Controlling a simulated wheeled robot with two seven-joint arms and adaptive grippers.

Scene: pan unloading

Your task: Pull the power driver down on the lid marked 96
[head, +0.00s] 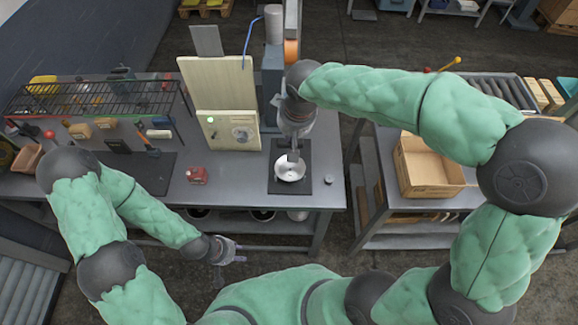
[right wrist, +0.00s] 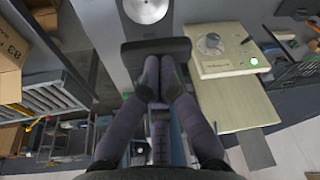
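A round silver lid (head: 290,168) lies on a dark base plate (head: 304,185) at the front of the bench; part of it also shows at the top of the right wrist view (right wrist: 146,10). No number on it is readable. The power driver seems to be on the post above it, largely hidden by my right arm. My right gripper (head: 293,155) is over the lid. In the right wrist view its fingertips (right wrist: 158,62) are close together at a dark crossbar (right wrist: 157,47), seemingly the driver's handle. My left gripper (head: 238,251) is open and empty, in front of the bench.
A cream box with a dial and green light (head: 229,130) stands left of the post. A small red object (head: 196,175) sits on the bench, and a small grey piece (head: 328,180) is right of the plate. A wire rack (head: 95,97) is at left. A cardboard box (head: 430,170) stands at right.

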